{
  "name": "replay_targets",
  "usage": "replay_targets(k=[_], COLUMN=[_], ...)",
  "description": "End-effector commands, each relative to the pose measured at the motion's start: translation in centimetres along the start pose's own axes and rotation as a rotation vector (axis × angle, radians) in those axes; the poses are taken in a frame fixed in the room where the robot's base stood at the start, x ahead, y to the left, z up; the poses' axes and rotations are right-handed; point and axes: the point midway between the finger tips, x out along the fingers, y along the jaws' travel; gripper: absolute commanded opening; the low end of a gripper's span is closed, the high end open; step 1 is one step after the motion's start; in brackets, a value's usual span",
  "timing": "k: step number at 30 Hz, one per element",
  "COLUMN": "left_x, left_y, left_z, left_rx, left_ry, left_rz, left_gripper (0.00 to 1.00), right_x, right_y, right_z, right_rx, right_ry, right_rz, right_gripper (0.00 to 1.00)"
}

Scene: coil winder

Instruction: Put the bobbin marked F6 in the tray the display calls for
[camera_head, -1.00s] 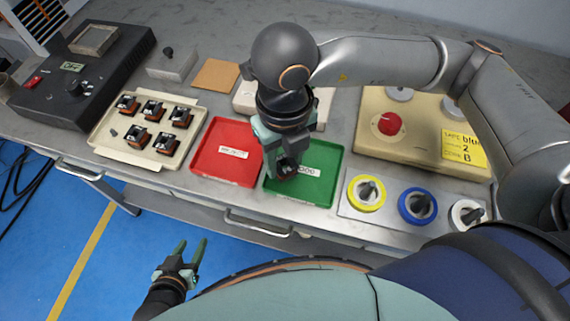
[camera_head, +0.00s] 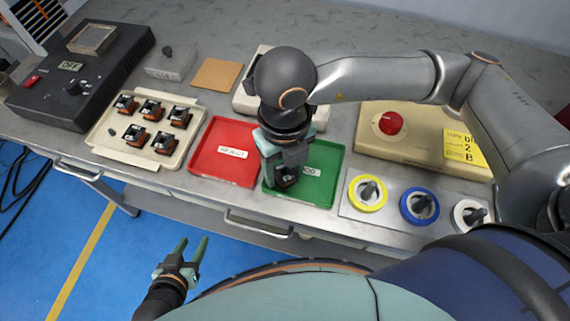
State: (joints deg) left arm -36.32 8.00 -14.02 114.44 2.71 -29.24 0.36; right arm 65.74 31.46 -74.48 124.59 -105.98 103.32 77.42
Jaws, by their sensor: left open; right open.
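A dark bobbin with a light top (camera_head: 286,178) is at the left part of the green tray (camera_head: 318,199), whose label is partly hidden and ends in "OD". My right gripper (camera_head: 281,178) is open, pointing down around or right beside this bobbin; the fingers hide part of it, and its mark is not readable. The red tray (camera_head: 203,172), labelled REJECT, is empty. My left gripper (camera_head: 191,252) is open and empty, in front of the bench above the floor. The small display (camera_head: 72,66) on the black unit seems to read OFF.
Several bobbins stand in a cream tray (camera_head: 104,146) at the left. Yellow (camera_head: 354,190), blue (camera_head: 407,208) and white tape rolls sit at the front right. A beige box with a red knob (camera_head: 389,123) and yellow note is behind them. A cork square (camera_head: 217,74) lies behind.

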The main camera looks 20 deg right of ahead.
Motion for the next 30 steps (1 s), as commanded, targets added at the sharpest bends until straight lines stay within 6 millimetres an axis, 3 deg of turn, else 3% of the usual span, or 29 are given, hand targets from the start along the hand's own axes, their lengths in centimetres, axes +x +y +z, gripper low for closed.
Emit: replay_targets(k=[5,19,24,30], left_x=[-0.4,-1.0,-1.0,-1.0], left_y=[-0.1,-0.7,-1.0,-0.9], left_z=[-0.5,-0.2,-0.1,0.0], left_rx=[0.001,-0.002,-0.003,-0.003], left_ry=[0.005,-0.003,-0.005,-0.006], left_rz=[-0.003,-0.02,-0.025,-0.025], left_gripper=[0.5,0.5,0.5,0.5], right_x=[-1.1,-10.6,-12.1,-12.4], right_y=[0.0,0.0,0.0,0.0], right_z=[0.1,0.1,0.0,0.0], right_rx=[0.0,0.001,0.0,0.0], right_ry=[-0.003,-0.003,-0.002,0.0], right_rz=[0.001,0.001,0.0,0.0], right_gripper=[0.59,0.59,0.59,0.59])
